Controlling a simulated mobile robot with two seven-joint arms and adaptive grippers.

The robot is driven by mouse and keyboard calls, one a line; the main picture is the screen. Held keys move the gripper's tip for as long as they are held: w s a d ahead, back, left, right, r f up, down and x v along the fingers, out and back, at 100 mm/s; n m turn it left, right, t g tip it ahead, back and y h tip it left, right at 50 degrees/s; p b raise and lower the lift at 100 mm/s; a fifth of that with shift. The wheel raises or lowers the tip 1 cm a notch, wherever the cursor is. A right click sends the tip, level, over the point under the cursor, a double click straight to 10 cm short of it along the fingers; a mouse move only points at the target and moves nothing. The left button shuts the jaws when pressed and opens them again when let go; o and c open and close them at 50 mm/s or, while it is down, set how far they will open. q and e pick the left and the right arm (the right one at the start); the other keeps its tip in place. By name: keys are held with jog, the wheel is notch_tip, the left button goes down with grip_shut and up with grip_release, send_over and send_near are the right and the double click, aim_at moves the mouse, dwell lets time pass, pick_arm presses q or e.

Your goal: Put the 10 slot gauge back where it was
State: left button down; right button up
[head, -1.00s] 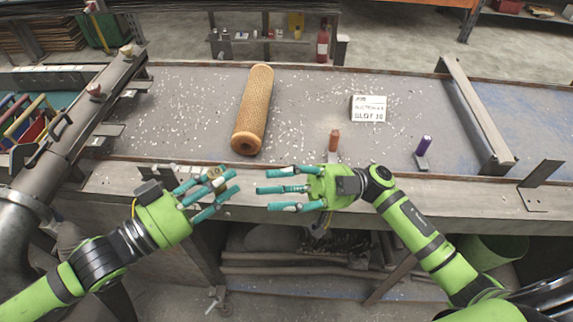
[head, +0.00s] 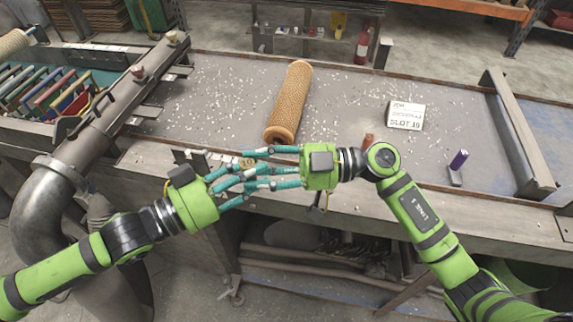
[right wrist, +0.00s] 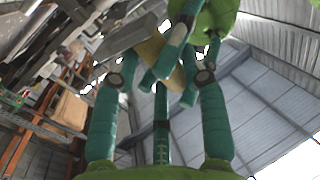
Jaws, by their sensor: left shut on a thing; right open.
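My left gripper (head: 232,183) is shut on a small gauge with a tan, brass-like handle (head: 247,163). In the right wrist view, a grey flat piece (right wrist: 138,38) shows beside the tan part, partly behind teal fingers. I cannot read a number on it. My right gripper (head: 250,172) is open, and its fingers reach left around the same spot, overlapping the left fingers. I cannot tell whether they touch the gauge. An orange-handled gauge (head: 367,141) and a purple-handled gauge (head: 458,161) stand on the table. A white card (head: 405,116) reads SLOT and a blurred number.
A tan mesh tube (head: 290,100) lies on the grey table (head: 230,95), which is littered with white bits. A rack of coloured plates (head: 50,92) is at the left, behind a grey metal beam (head: 120,95). A raised bar (head: 515,130) crosses the table's right side.

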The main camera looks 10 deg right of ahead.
jog(key=shift+a, duration=0.85)
jog(key=shift+c, duration=0.4)
grip_shut()
pick_arm(q)
jog(key=c, duration=0.8)
grip_release()
